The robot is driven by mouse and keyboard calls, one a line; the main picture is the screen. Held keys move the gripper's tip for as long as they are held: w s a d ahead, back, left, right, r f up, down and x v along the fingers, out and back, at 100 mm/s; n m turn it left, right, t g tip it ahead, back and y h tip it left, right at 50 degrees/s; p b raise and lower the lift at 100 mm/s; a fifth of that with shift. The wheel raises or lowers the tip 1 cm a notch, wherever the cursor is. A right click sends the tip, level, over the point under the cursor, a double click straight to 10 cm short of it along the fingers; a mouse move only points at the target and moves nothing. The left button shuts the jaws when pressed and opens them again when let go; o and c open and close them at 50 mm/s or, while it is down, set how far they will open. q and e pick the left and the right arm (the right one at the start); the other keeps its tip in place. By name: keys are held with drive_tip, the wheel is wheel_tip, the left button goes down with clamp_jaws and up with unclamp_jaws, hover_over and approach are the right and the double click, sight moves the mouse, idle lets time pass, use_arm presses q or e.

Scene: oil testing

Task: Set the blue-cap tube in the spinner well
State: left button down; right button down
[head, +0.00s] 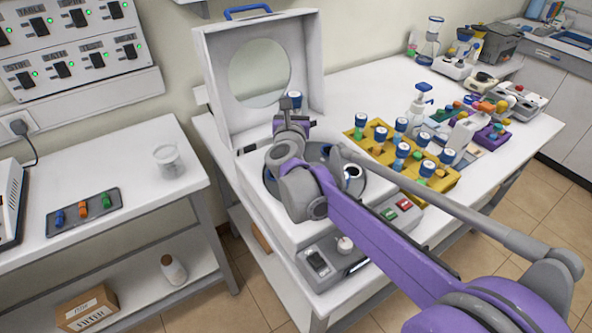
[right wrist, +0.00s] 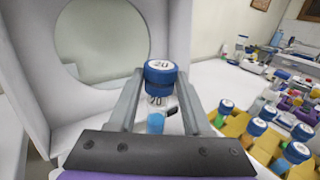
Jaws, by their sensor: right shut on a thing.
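The blue-cap tube (head: 294,98) is held upright by my right gripper (head: 290,124), above the back part of the spinner (head: 292,234). In the right wrist view, the tube's blue cap (right wrist: 160,73) has a white numbered top and stands between the two fingers, with blue contents (right wrist: 155,122) lower down. The spinner's lid (head: 213,55) is open and tilted back, with a round window. My arm covers much of the spinner bowl (head: 362,188), so I cannot make out the free wells. My left gripper is not in view.
A yellow rack (head: 440,184) with several blue-capped tubes stands right of the spinner. A side table at left holds a tray (head: 88,222) with coloured pieces and a clear beaker (head: 168,160).

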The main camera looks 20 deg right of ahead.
drive_tip(key=f, duration=0.3)
drive_tip(key=f+b, duration=0.1)
drive_tip(key=f, duration=0.2)
drive_tip(key=shift+w+f, duration=0.2)
drive_tip(key=shift+f, duration=0.2)
drive_tip(key=shift+f+b, duration=0.35)
drive_tip(key=shift+f, duration=1.85)
drive_tip(key=shift+c, duration=1.7)
unclamp_jaws()
drive_tip(key=shift+s+a, duration=0.1)
drive_tip(key=v, duration=1.2)
